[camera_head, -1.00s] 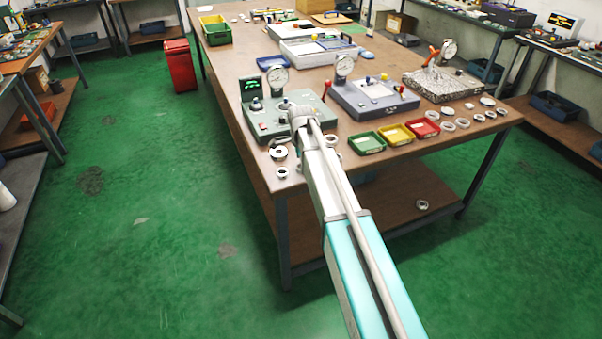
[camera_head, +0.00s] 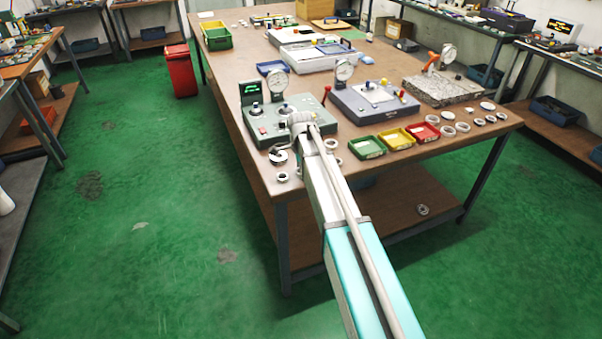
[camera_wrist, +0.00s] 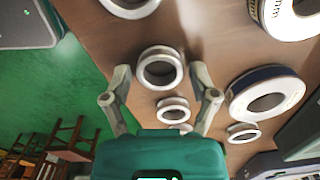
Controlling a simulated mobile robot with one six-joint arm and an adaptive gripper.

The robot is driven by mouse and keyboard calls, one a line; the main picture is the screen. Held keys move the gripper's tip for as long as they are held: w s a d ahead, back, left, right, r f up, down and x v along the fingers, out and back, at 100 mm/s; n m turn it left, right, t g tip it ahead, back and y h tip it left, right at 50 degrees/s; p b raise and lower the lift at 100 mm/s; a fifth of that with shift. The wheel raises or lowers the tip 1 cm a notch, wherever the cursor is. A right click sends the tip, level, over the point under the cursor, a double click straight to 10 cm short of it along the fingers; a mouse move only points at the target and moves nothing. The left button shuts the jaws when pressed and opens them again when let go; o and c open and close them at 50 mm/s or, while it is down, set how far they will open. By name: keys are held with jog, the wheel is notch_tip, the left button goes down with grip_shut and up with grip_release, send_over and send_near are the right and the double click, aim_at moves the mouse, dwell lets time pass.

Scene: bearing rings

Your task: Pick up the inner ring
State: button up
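Several pale metal rings lie on the brown table in the wrist view; I cannot tell for certain which is the inner ring. One ring (camera_wrist: 160,68) lies between and slightly beyond the fingertips of my gripper (camera_wrist: 160,80), with space on both sides. My gripper is open and holds nothing. A smaller ring (camera_wrist: 174,110) and part of another lie closer to the gripper's body, which partly hides the latter. In the head view my arm's end hides the gripper, beside a ring (camera_head: 279,157) and a small ring (camera_head: 282,177) near the table's front left corner.
A larger dark-banded ring (camera_wrist: 264,94) and a small ring (camera_wrist: 243,132) lie right of the fingers. A grey-green gauge unit (camera_head: 262,122) stands beside my arm's end. Green (camera_head: 367,146), yellow (camera_head: 396,139) and red (camera_head: 423,131) trays stand to the right.

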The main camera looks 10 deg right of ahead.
jog(key=c, duration=0.7)
jog(key=shift+r, duration=0.1)
notch_tip(320, 180, up, 3)
jog(key=p, duration=0.2)
jog(key=shift+f+p, duration=0.2)
jog(key=shift+p, duration=0.2)
jog(key=s+r+p, duration=1)
jog(key=s, duration=0.4)
jog(key=shift+d, duration=0.45)
jog(key=shift+r, duration=0.1)
